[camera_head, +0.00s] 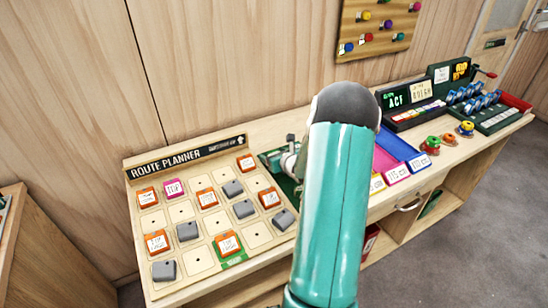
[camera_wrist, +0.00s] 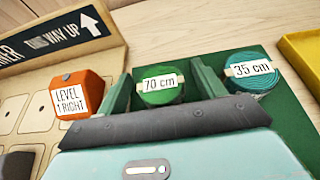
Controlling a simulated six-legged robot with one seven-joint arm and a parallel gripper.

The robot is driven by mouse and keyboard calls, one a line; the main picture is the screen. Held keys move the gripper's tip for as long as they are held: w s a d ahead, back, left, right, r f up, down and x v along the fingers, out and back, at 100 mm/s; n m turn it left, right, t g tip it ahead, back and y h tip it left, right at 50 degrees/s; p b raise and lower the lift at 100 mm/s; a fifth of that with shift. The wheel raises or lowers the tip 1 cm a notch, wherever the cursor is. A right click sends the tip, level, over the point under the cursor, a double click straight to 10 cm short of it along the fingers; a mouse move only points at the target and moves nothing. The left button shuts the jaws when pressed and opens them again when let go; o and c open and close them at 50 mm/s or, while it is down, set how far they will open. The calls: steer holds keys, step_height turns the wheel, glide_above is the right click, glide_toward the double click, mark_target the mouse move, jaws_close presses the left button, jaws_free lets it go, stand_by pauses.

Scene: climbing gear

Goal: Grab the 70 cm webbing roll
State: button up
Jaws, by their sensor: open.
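The 70 cm webbing roll (camera_wrist: 162,92) is green, with a white "70 cm" label band, and sits on a green base (camera_wrist: 285,120) in the wrist view. My gripper (camera_wrist: 160,70) is open, with one green finger on each side of this roll. Whether the fingers touch it, I cannot tell. A teal roll labelled "35 cm" (camera_wrist: 251,75) sits just right of the right finger. In the head view my teal arm hides most of the green base and the rolls.
An orange "LEVEL 1 RIGHT" block (camera_wrist: 78,95) stands close left of the left finger. The route planner board (camera_head: 180,215) holds orange, pink and grey blocks. A yellow tray (camera_wrist: 303,55) is at right. Blue tray (camera_head: 398,145) and coloured knobs lie further right along the bench.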

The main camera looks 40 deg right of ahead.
steer(key=c, duration=1.1)
steer(key=shift+r, duration=0.15)
